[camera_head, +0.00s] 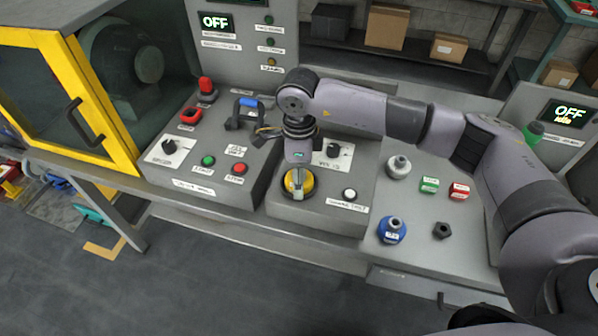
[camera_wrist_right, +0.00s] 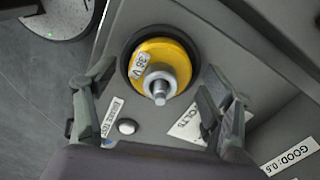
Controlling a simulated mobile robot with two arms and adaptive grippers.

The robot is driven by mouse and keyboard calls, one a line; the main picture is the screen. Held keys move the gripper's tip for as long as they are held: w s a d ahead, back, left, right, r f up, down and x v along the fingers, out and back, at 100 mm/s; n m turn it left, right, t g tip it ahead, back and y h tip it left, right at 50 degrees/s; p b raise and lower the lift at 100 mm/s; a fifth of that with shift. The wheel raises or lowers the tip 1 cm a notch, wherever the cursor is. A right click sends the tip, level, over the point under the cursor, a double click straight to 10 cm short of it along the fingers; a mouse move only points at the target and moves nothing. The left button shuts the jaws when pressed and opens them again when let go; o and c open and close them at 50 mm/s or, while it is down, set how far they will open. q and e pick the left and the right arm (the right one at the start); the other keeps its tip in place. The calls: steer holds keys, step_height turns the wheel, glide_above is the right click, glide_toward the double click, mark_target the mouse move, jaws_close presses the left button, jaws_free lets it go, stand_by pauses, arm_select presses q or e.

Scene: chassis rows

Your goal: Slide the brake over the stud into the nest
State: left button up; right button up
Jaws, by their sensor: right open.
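The yellow brake (camera_head: 301,184), with a "38 V" label, lies in a round black nest (camera_wrist_right: 127,62) on the grey panel. In the wrist view the yellow brake (camera_wrist_right: 176,54) surrounds a grey metal hub with a stud (camera_wrist_right: 160,91) pointing up through its middle. The black rim shows around the brake; I cannot tell how deep it sits. My right gripper (camera_head: 297,186) is above the brake, pointing down. In the wrist view its fingers (camera_wrist_right: 155,112) are wide apart on either side, with nothing held. My left gripper is out of view.
A blue part (camera_head: 391,230), a grey part (camera_head: 398,166) and a black nut (camera_head: 442,230) stand on the right bench. A white button (camera_head: 349,194) and a black knob (camera_head: 333,150) are near the nest. A yellow-framed machine (camera_head: 75,95) stands left.

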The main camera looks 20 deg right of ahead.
steer(key=shift+r, duration=0.15)
step_height(320, 180, up, 12)
steer(key=shift+f, duration=0.15)
stand_by(0.4)
steer(key=shift+f, duration=0.1)
stand_by(0.3)
